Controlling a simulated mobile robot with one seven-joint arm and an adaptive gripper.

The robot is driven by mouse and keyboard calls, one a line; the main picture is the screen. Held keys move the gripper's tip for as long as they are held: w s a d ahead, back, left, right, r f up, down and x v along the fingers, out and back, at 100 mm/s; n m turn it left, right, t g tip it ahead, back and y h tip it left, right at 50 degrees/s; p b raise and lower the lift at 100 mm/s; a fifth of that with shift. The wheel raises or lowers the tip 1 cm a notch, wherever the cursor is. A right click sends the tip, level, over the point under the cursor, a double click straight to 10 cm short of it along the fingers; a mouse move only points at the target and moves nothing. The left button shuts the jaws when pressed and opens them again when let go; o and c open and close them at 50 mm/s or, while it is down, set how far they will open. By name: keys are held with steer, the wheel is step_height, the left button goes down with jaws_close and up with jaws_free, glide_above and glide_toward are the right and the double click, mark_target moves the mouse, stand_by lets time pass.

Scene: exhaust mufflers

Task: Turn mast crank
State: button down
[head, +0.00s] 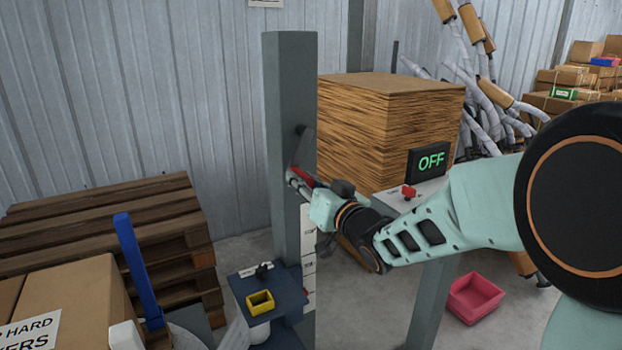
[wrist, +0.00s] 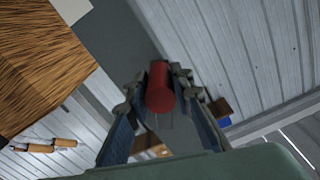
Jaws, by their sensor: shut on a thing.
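The mast (head: 290,100) is a tall grey-green square post left of centre in the head view. The crank arm (head: 303,150) is a grey bar on the mast's face, slanting down from its pivot. Its red handle (head: 303,177) is at the lower end, partly hidden by my gripper. In the wrist view the red handle (wrist: 160,88) is a cylinder between the two fingers. My gripper (head: 298,182) is shut on the red handle; the fingers also show in the wrist view (wrist: 160,100). The crank arm is mostly hidden in the wrist view.
A blue shelf (head: 280,283) with a yellow tray (head: 260,302) is on the mast below. A pink bin (head: 475,298) is on the floor. Pallets (head: 110,230) stand left.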

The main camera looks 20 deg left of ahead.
steer(key=s+a+r+m+p, duration=0.3)
steer(key=s+r+m+p, duration=0.1)
steer(key=r+m+p, duration=0.3)
steer(key=shift+a+r+m+p, duration=0.35)
steer(key=shift+r+m, duration=0.65)
steer(key=shift+m, duration=1.1)
steer(key=shift+d+r, duration=0.1)
steer(key=c, duration=1.8)
jaws_free()
steer(key=shift+o, duration=0.6)
steer(key=shift+f, duration=0.2)
steer(key=v, duration=1.2)
